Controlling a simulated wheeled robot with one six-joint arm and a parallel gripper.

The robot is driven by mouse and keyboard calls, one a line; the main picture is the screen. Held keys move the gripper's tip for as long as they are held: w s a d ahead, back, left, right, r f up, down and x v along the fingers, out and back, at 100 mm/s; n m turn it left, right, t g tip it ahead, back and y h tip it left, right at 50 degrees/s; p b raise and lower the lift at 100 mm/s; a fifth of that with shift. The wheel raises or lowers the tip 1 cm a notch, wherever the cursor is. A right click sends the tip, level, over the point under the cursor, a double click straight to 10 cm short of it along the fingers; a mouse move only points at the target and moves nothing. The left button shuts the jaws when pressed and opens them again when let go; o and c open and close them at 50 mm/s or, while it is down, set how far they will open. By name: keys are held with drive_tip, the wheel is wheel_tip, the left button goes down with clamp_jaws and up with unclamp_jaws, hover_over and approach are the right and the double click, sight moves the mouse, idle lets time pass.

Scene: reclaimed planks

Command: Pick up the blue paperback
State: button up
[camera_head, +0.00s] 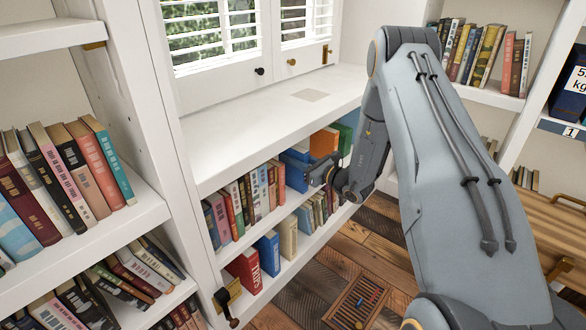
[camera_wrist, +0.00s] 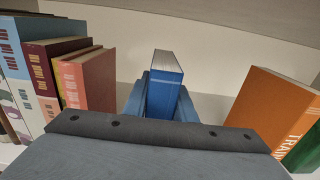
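The blue paperback (camera_wrist: 165,98) stands upright in the middle of the wrist view, its spine facing me and pale page edges showing on top. Blue surfaces flank it closely on both sides; I cannot tell whether they are a holder, other books or my fingers. In the head view, blue shapes (camera_head: 297,178) show on the upper shelf beside my gripper (camera_head: 322,174), which reaches in from the right. The dark gripper body fills the bottom of the wrist view and hides the book's lower part. My fingertips cannot be made out clearly, nor whether they touch the book.
Books, including a salmon one (camera_wrist: 88,80), stand left of the blue book with a gap between. An orange book (camera_wrist: 272,110) leans at right beside a green one (camera_wrist: 304,150). The white counter (camera_head: 270,125) lies above this shelf; more books fill the shelf below.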

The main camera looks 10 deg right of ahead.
clamp_jaws()
drive_tip(key=shift+r, duration=0.15)
